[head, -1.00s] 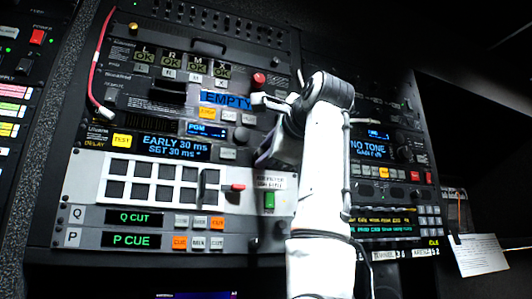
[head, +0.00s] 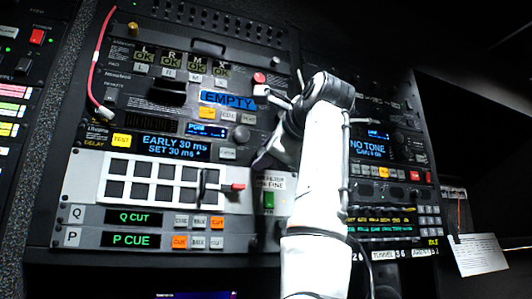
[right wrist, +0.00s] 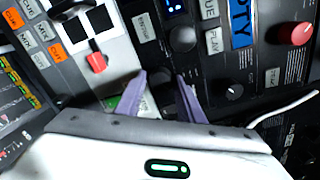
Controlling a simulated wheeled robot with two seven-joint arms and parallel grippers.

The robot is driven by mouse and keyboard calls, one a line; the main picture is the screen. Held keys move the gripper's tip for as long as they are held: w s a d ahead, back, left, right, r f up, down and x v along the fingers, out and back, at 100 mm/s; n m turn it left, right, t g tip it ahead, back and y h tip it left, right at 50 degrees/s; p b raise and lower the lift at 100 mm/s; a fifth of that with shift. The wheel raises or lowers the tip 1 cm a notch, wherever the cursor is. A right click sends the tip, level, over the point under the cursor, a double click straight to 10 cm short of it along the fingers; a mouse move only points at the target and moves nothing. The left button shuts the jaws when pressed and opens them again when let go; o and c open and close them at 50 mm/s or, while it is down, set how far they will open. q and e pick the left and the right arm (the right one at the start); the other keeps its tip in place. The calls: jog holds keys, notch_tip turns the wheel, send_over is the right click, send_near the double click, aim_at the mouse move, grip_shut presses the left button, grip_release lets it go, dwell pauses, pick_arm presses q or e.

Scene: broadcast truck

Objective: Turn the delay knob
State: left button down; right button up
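The delay unit's display (head: 174,147) reads "EARLY 30 ms, SET 30 ms" in the head view. A round grey knob (head: 241,133) sits to the right of it, and I take this as the delay knob. In the right wrist view a dark round knob (right wrist: 182,38) lies ahead of the fingertips, apparently the same one. My right gripper (right wrist: 160,74) has its two purple fingers apart with nothing between them. The fingertips are short of the knob. In the head view the right gripper (head: 268,158) is partly hidden by its own arm. My left gripper is not in view.
A yellow TEST button (head: 122,140) is left of the display. A red-tipped lever (head: 237,187), a green switch (head: 269,200) and a red knob (head: 259,78) are nearby. A paper note (head: 478,254) hangs at right.

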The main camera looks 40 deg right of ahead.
jog(key=shift+o, duration=0.9)
jog(key=b+v, duration=0.3)
jog(key=v, duration=0.7)
jog(key=shift+s, duration=0.2)
